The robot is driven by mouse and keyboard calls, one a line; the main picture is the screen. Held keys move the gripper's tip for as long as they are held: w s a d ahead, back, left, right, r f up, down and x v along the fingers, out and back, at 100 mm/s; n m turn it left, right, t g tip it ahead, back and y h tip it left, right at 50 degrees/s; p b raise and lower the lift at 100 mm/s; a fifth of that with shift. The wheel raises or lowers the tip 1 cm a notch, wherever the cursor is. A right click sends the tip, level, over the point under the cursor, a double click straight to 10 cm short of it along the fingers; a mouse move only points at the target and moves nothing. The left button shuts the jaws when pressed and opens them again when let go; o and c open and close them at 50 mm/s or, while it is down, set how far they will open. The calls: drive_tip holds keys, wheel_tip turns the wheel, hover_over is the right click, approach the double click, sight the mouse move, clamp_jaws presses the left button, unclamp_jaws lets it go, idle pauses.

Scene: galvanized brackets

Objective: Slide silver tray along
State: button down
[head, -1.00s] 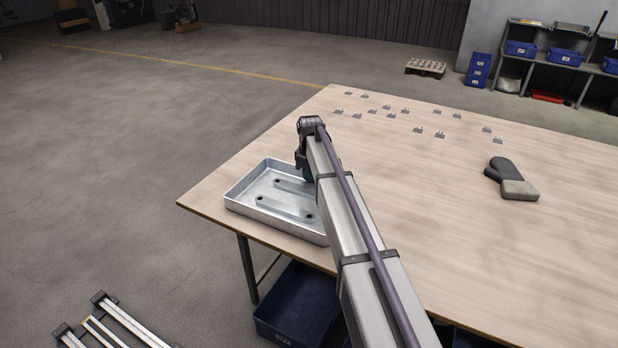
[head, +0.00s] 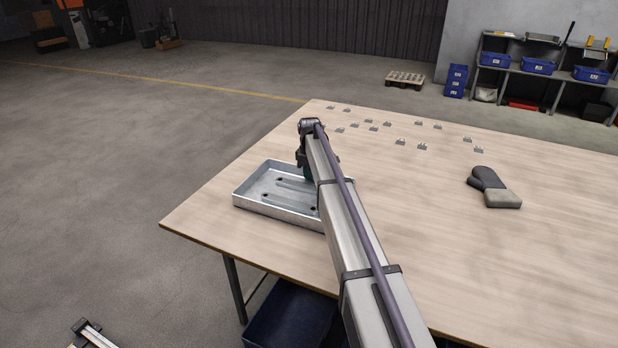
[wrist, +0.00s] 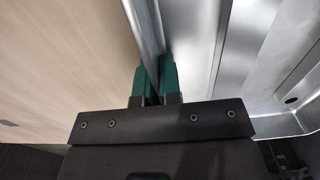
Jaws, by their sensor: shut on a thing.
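The silver tray (head: 270,211) is a shallow, rectangular metal tray with ribs and holes in its floor. It lies flat on the left part of the wooden table, and my arm covers its right end. My gripper (head: 307,174) is at the tray's far wall in the head view. In the wrist view the gripper's green fingers (wrist: 154,82) are shut on the thin tray wall, one finger on each side. The tray's inside (wrist: 250,45) fills the right of that view, with bare wood on the left.
Several small metal brackets (head: 401,142) are scattered over the far part of the table (head: 420,240). The wood between tray and mitt is largely clear. A blue bin (head: 290,318) sits under the table.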

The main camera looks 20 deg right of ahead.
drive_tip(key=shift+w+d, duration=0.3)
drive_tip(key=shift+w, duration=0.1)
drive_tip(key=c, duration=1.2)
unclamp_jaws()
wheel_tip(320, 180, up, 11)
drive_tip(key=p, duration=1)
drive_tip(key=shift+f+p, duration=0.1)
drive_tip(key=shift+p, duration=0.3)
